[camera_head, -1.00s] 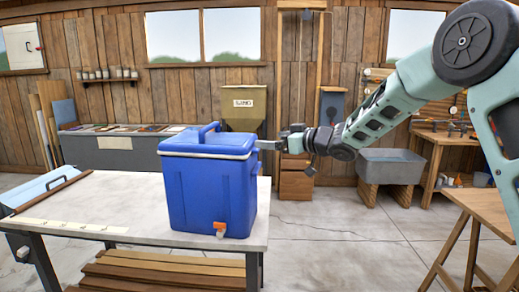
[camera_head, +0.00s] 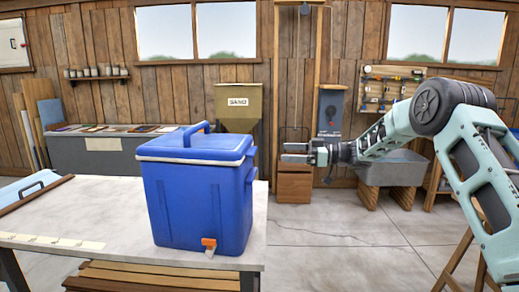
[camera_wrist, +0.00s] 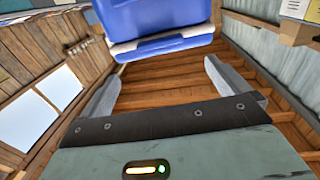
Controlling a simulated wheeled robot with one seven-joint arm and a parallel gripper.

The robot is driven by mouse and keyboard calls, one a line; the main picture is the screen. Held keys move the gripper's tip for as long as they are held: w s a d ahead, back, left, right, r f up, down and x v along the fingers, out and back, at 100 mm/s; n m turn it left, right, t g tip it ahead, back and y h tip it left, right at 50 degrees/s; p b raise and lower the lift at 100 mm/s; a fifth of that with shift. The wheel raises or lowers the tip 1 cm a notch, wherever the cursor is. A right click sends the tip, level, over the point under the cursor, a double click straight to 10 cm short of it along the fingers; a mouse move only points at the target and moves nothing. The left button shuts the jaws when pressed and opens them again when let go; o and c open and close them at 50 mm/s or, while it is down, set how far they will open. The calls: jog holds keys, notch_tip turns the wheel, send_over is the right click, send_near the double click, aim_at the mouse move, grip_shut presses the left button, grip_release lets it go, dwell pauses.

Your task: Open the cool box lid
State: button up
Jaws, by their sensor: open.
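The blue cool box (camera_head: 197,205) stands upright on the pale workbench. An orange tap (camera_head: 209,243) is low on the front. My gripper (camera_head: 283,153) is to the right of the box at about lid height, pointing left, open and empty, with a visible gap to the box. In the wrist view the cool box (camera_wrist: 160,16) is at the top, beyond the two open fingers (camera_wrist: 163,74).
The workbench (camera_head: 95,207) has free room left of the box, with a strip of pale labels at its front. Behind stand a grey counter (camera_head: 85,158), a sand bin (camera_head: 238,108) and a grey sink (camera_head: 392,168). The floor right of the bench is clear.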

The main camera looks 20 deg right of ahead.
aim_at(256, 150)
jog(key=p+x, duration=0.1)
jog(key=x, duration=0.9)
jog(key=shift+a+p, duration=0.1)
jog(key=shift+p, duration=0.25)
